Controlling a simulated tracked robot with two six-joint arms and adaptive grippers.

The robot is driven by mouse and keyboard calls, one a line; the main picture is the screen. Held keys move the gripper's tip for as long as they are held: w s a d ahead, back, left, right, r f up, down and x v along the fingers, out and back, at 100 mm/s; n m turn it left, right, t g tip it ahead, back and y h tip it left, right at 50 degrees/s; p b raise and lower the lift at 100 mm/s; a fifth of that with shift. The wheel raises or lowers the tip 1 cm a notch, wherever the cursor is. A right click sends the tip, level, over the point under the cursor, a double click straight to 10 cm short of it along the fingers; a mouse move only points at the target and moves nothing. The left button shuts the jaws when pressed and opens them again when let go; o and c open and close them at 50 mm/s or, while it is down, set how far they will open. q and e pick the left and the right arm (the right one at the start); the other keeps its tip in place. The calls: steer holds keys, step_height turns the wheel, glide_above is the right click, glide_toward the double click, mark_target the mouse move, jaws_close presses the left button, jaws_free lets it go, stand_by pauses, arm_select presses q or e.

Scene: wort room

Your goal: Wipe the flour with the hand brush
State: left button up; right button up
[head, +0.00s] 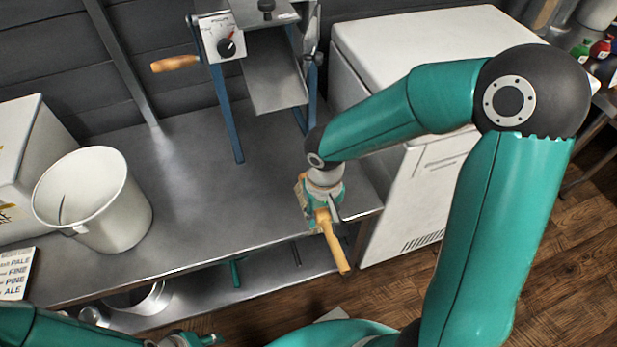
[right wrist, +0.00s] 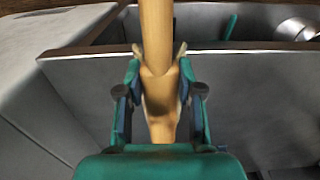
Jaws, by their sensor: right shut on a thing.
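The hand brush has a pale wooden handle (head: 334,246), which points down toward the front edge of the steel table (head: 190,215). My right gripper (head: 322,205) is shut on the brush near the table's right front corner. In the right wrist view the brush (right wrist: 157,35) stands between the two fingers of the right gripper (right wrist: 159,85). The gripper and arm hide most of the bristle end, and I cannot tell whether it touches the table. I see no clear flour; any under the arm is hidden. My left gripper (head: 185,340) shows only partly at the bottom edge.
A white bucket (head: 92,200) stands on the table at the left, beside a white box (head: 30,150). A mill with blue legs (head: 225,115) stands at the back. A white chest freezer (head: 400,45) is at the right. The table's middle is clear.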

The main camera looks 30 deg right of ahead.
steer(key=shift+s+a, duration=0.1)
steer(key=shift+s, duration=0.3)
step_height(320, 180, up, 3)
steer(key=shift+f+p, duration=0.15)
steer(key=shift+p, duration=0.7)
steer(key=shift+r+p, duration=0.55)
steer(key=shift+r, duration=0.2)
steer(key=shift+r+p, duration=1.45)
steer(key=shift+r, duration=0.45)
